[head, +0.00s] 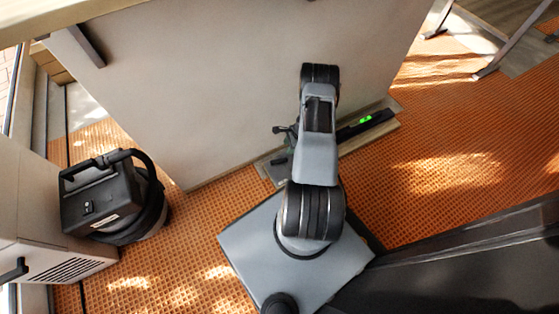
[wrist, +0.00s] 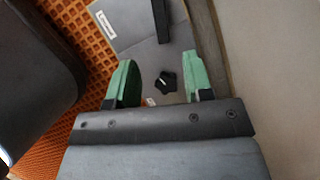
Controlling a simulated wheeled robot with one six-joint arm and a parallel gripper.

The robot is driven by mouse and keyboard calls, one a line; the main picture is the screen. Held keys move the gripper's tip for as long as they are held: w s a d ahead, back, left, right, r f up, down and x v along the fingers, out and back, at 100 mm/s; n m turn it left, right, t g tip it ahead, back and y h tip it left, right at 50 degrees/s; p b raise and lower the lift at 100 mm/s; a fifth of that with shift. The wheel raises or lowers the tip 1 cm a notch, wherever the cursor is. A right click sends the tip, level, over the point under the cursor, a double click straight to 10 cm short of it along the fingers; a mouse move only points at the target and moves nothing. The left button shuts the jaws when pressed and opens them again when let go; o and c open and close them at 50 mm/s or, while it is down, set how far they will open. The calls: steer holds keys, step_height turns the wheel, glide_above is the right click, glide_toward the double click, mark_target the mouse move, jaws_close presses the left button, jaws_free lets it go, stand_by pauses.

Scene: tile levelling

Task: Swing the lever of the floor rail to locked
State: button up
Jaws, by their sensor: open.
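The floor rail (head: 357,143) lies on the orange floor along the foot of the pale panel. It carries a black bar with a lit green indicator. In the wrist view its grey plate (wrist: 135,42) shows a white label too small to read. A black knob-like piece (wrist: 166,82) lies between my fingers in the picture, apart from both pads. A black bar (wrist: 160,20) is beyond it; I cannot tell which of these is the lever. My gripper (wrist: 160,62), with green pads, is open and empty above the plate. My arm hides part of the rail in the head view.
The pale panel (head: 200,100) rises right behind the rail. A black canister-like machine (head: 110,200) stands on the floor at left, beside a pale cabinet (head: 40,220). Open orange floor (head: 450,180) lies to the right.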

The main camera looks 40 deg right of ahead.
mark_target(279, 161)
steer(key=b+x, duration=0.4)
steer(key=x, duration=0.8)
steer(key=shift+a+b, duration=0.1)
steer(key=shift+b, duration=0.3)
jaws_close()
